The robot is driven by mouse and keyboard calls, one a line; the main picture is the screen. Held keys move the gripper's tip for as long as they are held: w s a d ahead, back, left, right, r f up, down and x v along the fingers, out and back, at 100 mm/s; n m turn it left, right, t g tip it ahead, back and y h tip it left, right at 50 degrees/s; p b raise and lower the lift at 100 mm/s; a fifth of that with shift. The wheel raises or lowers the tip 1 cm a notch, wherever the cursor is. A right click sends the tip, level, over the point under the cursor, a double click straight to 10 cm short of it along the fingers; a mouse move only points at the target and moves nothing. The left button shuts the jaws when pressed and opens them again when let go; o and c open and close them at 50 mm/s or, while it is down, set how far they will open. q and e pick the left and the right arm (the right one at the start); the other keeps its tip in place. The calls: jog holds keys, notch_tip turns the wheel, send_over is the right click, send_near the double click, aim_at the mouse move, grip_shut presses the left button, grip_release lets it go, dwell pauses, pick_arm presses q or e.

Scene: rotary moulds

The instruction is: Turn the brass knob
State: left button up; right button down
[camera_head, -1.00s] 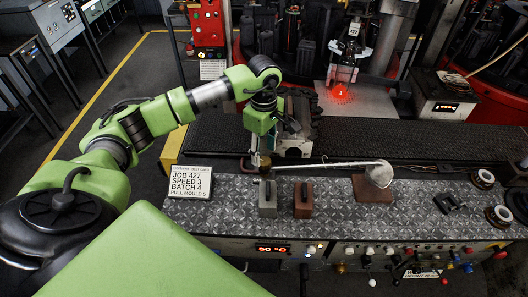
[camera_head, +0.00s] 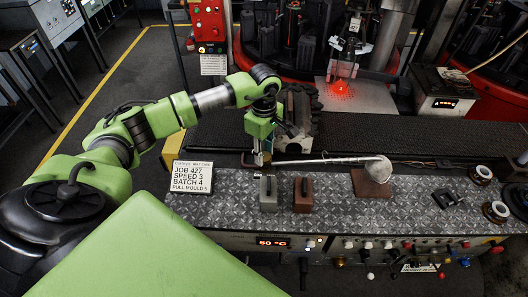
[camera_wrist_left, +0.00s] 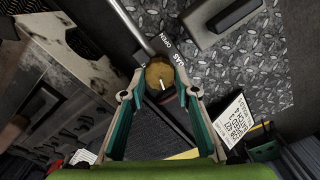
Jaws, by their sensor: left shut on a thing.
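The brass knob (camera_wrist_left: 160,76) is round with a white pointer mark, and shows in the left wrist view between my left fingertips. Lettering beside it reads "GAS" and "OPEN". My left gripper (camera_wrist_left: 160,92) is shut on the knob, one finger on each side. In the head view my left gripper (camera_head: 262,158) points down at the back left edge of the metal-plated bench, and the knob is mostly hidden there. My right gripper is not in view.
A job card (camera_head: 191,177) stands left of the gripper. A grey block (camera_head: 268,194) and a brown block (camera_head: 303,195) with handles stand close in front. A long-handled ladle (camera_head: 375,168) lies to the right. A dark conveyor (camera_head: 390,137) runs behind.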

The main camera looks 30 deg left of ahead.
pick_arm(q)
jog(key=shift+n, duration=0.3)
jog(key=n+b, duration=0.2)
jog(key=shift+f+n+b, duration=0.1)
jog(key=shift+n+b, duration=0.2)
jog(key=shift+n, duration=0.1)
jog(key=shift+s+n+b, duration=0.1)
jog(key=shift+n+b, duration=0.95)
jog(key=shift+n, duration=1.05)
jog(key=shift+r, duration=0.2)
jog(key=o, duration=1.1)
